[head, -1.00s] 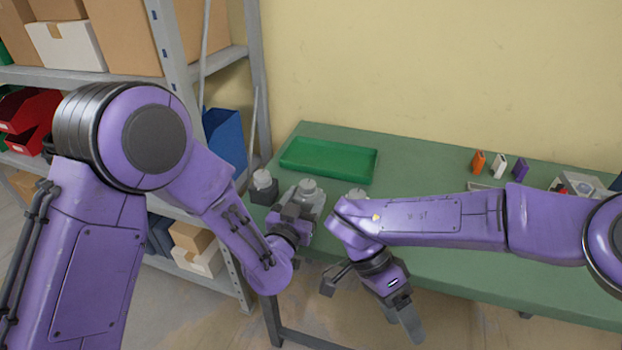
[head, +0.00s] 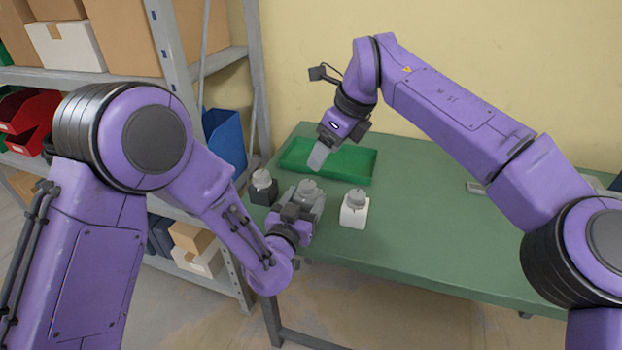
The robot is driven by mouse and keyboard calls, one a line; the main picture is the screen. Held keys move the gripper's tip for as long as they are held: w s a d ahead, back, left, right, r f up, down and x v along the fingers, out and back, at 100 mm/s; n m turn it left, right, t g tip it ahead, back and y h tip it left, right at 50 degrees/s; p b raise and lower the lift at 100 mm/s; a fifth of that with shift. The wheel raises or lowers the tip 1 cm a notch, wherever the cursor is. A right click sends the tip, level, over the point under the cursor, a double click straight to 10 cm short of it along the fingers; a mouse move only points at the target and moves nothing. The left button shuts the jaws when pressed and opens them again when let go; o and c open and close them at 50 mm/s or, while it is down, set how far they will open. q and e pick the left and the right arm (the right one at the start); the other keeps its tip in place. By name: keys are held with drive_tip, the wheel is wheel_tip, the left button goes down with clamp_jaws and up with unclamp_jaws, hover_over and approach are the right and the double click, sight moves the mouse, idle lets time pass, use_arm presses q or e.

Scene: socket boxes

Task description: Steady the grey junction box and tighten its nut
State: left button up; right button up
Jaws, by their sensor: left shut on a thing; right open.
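The grey junction box (head: 317,200) stands on the green table, with a round light-grey nut (head: 307,187) on its top. My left gripper (head: 297,207) is shut on the grey box from the front left; its fingers partly hide the box. My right gripper (head: 318,156) is open above the table, up and slightly right of the nut, in front of the green tray. It points downward and is apart from the nut. Its far finger is hard to make out.
A dark box (head: 263,192) with a round top stands left of the grey box, and a white box (head: 354,211) stands to its right. The green tray (head: 362,164) lies behind. A shelf rack (head: 175,75) stands at the left. The table's right middle (head: 430,240) is clear.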

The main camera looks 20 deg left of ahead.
sight(309, 184)
drive_tip(key=x, duration=1)
drive_tip(key=shift+f, duration=0.1)
drive_tip(key=c, duration=1.1)
